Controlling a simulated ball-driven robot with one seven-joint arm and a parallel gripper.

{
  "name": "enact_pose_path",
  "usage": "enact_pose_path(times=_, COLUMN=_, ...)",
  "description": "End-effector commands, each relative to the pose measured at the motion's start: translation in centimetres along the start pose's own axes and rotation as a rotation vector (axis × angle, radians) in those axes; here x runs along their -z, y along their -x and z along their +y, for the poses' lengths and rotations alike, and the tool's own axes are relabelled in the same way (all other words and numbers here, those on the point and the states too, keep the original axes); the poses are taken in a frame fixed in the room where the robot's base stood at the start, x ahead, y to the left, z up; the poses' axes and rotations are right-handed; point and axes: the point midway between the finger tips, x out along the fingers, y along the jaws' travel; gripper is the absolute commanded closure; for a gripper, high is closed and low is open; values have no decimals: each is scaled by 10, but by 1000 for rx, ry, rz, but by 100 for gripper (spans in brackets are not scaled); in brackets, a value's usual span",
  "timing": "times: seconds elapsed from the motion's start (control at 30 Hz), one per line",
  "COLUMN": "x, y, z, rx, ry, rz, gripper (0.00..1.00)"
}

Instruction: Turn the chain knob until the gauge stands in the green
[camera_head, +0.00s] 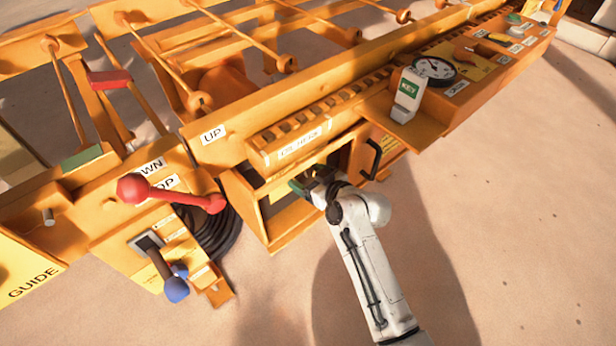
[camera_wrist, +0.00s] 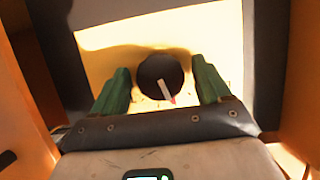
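A dark round knob (camera_wrist: 158,76) with a white, red-tipped pointer mark sits on a sunlit pale panel inside an open compartment of the orange press. The pointer mark leans down and to the right. My gripper (camera_wrist: 161,88) has its green fingers on either side of the knob, open, with a narrow gap showing on each side. In the head view my gripper (camera_head: 300,186) reaches into the compartment, and the knob is hidden. A round gauge (camera_head: 434,69) with a pale face and dark rim is on the press at upper right; its needle and green zone are too small to read.
The compartment's orange walls (camera_wrist: 296,75) stand close on both sides of my gripper. Its door with a black handle (camera_head: 371,158) is to the right. A red-balled lever (camera_head: 133,188) and a blue-knobbed lever (camera_head: 175,288) are at left. Open floor lies at right.

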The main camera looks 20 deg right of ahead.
Motion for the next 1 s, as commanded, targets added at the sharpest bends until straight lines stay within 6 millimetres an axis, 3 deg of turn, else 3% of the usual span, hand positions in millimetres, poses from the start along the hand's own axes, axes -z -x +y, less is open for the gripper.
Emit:
enact_pose_path(times=0.53, x=0, y=0, z=0, rx=0, ry=0, rz=0, gripper=76)
enact_pose_path(times=1.0, x=1, y=0, z=2, rx=53, ry=-134, rz=2, gripper=76)
